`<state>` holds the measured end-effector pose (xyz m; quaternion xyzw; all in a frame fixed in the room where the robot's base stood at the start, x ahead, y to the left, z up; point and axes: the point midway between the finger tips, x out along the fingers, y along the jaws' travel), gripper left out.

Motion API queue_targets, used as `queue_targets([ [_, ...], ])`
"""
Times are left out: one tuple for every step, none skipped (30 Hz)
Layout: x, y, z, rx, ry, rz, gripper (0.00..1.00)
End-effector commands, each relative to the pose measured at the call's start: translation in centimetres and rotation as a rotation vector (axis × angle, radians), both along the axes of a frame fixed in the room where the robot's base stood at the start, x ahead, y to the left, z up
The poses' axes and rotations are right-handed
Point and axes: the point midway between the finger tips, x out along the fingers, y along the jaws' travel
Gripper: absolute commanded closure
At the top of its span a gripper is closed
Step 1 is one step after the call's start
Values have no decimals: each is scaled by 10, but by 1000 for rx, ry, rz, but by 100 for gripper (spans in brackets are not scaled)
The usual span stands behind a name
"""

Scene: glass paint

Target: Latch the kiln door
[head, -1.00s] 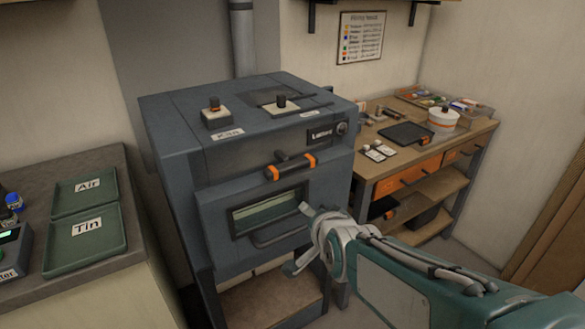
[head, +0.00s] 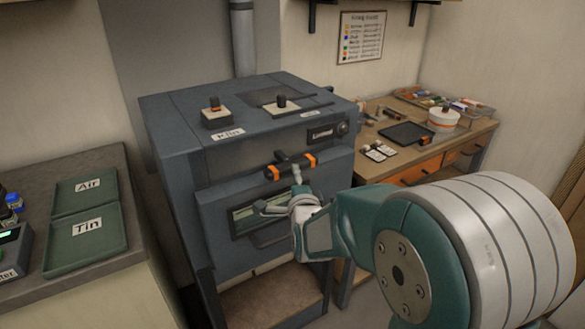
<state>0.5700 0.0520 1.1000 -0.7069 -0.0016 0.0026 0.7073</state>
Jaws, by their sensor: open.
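The grey-blue kiln (head: 175,140) stands in the middle, with a door (head: 215,215) on its front that has a window and a lower bar handle (head: 272,236). The door looks closed or nearly so; I cannot tell which. Above the window is the latch (head: 290,166), a dark bar with orange bands and a short dark lever. My gripper (head: 276,190) is open and empty in front of the door. It is just below the latch, with one finger pointing up near the bar. I cannot tell whether it touches. The gripper covers part of the window.
Two knobs on blocks (head: 215,114) sit on the kiln top. At left, a counter (head: 90,275) holds green trays labelled Air and Tin (head: 85,240). At right, a wooden workbench (head: 420,165) holds a black tray (head: 405,133) and a white pot (head: 443,119).

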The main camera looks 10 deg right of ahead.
Motion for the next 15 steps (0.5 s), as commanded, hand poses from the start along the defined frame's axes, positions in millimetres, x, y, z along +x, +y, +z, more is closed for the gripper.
queue_targets([
  [10, 0, -1, 0, 1, 0, 31],
  [16, 0, -1, 0, 1, 0, 31],
  [22, 0, 0, -1, 0, 0, 31],
  [27, 0, -1, -1, 1, 0, 31],
  [32, 0, -1, -1, 2, 0, 31],
  [37, 0, 0, -1, 1, 0, 31],
  [40, 0, -1, -1, 2, 0, 31],
  [43, 0, 0, -1, 1, 0, 31],
  [47, 0, 0, -1, 1, 0, 31],
  [48, 0, 0, -1, 1, 0, 31],
  [50, 0, 0, -1, 1, 0, 31],
  [51, 0, 0, -1, 1, 0, 31],
  [52, 0, 0, -1, 1, 0, 31],
  [52, 0, 0, -1, 1, 0, 31],
  [52, 0, 0, -1, 2, 0, 31],
])
